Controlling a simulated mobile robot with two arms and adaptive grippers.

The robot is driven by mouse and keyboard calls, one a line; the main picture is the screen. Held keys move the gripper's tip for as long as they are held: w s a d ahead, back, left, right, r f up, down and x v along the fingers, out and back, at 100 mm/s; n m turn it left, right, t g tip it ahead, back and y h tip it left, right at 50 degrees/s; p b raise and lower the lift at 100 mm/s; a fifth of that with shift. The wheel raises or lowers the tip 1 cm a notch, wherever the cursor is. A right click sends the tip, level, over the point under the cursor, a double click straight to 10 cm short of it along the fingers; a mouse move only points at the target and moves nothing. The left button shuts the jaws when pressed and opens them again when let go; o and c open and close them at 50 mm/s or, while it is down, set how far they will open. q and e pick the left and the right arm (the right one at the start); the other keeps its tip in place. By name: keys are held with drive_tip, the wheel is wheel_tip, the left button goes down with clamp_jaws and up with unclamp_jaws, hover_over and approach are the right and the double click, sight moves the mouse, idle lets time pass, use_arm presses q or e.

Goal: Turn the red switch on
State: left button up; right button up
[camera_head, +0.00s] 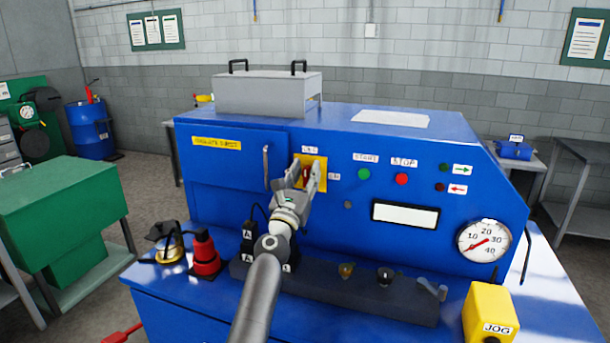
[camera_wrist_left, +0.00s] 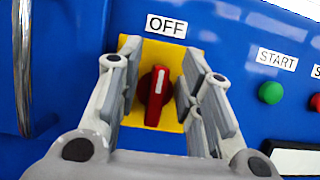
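The red switch (camera_wrist_left: 156,96) is a rotary knob on a yellow plate (camera_wrist_left: 130,116), with an OFF label above it. Its handle stands close to upright, toward OFF, with a slight tilt. In the head view the switch (camera_head: 306,174) is partly hidden by my gripper, and an ON label shows to its right. My left gripper (camera_head: 304,175) is in front of the plate. In the left wrist view its fingers (camera_wrist_left: 158,90) are apart, one on each side of the knob, with gaps between. My right gripper is not in view.
A vertical silver door handle (camera_head: 266,168) is just left of the plate. The green START button (camera_head: 364,174) and red STOP button (camera_head: 401,179) are to the right. Below, a dark rail (camera_head: 330,296) and a red-and-black object (camera_head: 205,254) stand on the blue bench.

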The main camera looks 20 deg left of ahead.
use_arm(q)
clamp_jaws()
drive_tip(key=shift+m+h, duration=0.4)
drive_tip(key=shift+m, duration=0.2)
drive_tip(key=m+h, duration=0.1)
drive_tip(key=m, duration=0.2)
drive_tip(key=m+h+b, duration=0.1)
drive_tip(key=m, duration=0.1)
drive_tip(key=shift+d+m+g+h, duration=0.25)
drive_tip(key=shift+m+g+h, duration=0.05)
drive_tip(key=m+g+h, duration=0.1)
drive_tip(key=m, duration=0.2)
drive_tip(key=m+g+h, duration=0.1)
drive_tip(key=m, duration=0.3)
drive_tip(key=d+m+g+h, duration=0.1)
drive_tip(key=m, duration=0.2)
drive_tip(key=shift+f+b, duration=0.3)
drive_tip(key=shift+f, duration=0.1)
drive_tip(key=m, duration=0.1)
drive_tip(key=m+g+p, duration=0.1)
drive_tip(key=m, duration=0.1)
drive_tip(key=m+g, duration=0.1)
drive_tip(key=m, duration=0.1)
drive_tip(key=shift+f, duration=0.35)
drive_tip(key=shift+f+m+g, duration=0.1)
drive_tip(key=shift+m+g, duration=0.2)
drive_tip(key=shift+m, duration=0.1)
